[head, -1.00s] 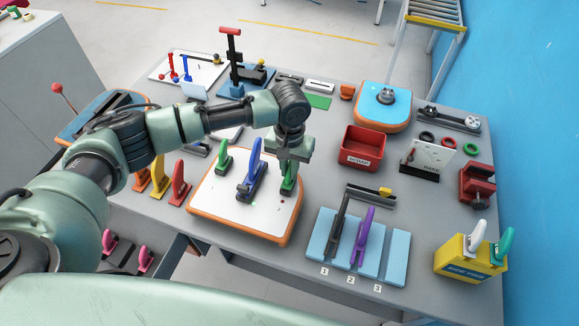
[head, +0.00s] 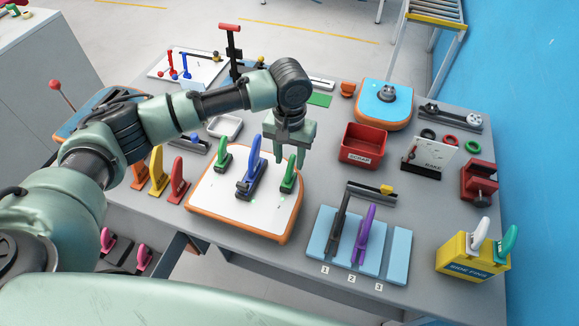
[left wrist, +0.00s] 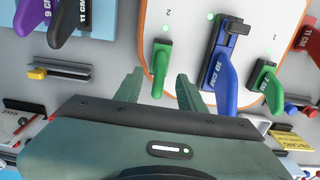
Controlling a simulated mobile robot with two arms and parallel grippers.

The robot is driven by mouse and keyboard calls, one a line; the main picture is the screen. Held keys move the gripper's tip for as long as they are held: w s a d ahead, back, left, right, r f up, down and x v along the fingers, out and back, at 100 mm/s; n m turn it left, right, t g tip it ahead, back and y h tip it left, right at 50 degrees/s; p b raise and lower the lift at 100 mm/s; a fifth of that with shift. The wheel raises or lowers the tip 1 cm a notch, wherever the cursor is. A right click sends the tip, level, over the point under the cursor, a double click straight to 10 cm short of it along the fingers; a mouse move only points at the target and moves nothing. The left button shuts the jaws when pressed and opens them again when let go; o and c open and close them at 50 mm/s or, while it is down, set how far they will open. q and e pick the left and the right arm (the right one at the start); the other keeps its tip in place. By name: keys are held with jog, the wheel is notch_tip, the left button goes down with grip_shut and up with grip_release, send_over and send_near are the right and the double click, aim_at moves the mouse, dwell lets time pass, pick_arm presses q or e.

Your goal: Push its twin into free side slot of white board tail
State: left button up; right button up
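The white board tail (head: 215,198) with an orange edge lies on the table. A tall blue fin (head: 251,172) stands in its middle. One green side fin (head: 225,156) stands left of it, and its green twin (head: 289,177) stands upright at the right slot. In the left wrist view the twin (left wrist: 160,68) is beside the number 2, with a green light near it. My left gripper (head: 290,160) is just above and behind the twin, fingers apart and empty. In the left wrist view the twin's tip shows between the fingers (left wrist: 157,88). My right gripper is out of view.
Yellow and red fins (head: 179,184) stand left of the board. A light-blue slotted block (head: 399,258) with black and purple fins is front right. A red scrap bin (head: 362,148) stands behind, and a yellow fin box (head: 473,262) at the right.

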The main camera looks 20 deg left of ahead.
aim_at(290, 166)
pick_arm(q)
jog(key=shift+r, duration=1.7)
jog(key=shift+f, duration=0.1)
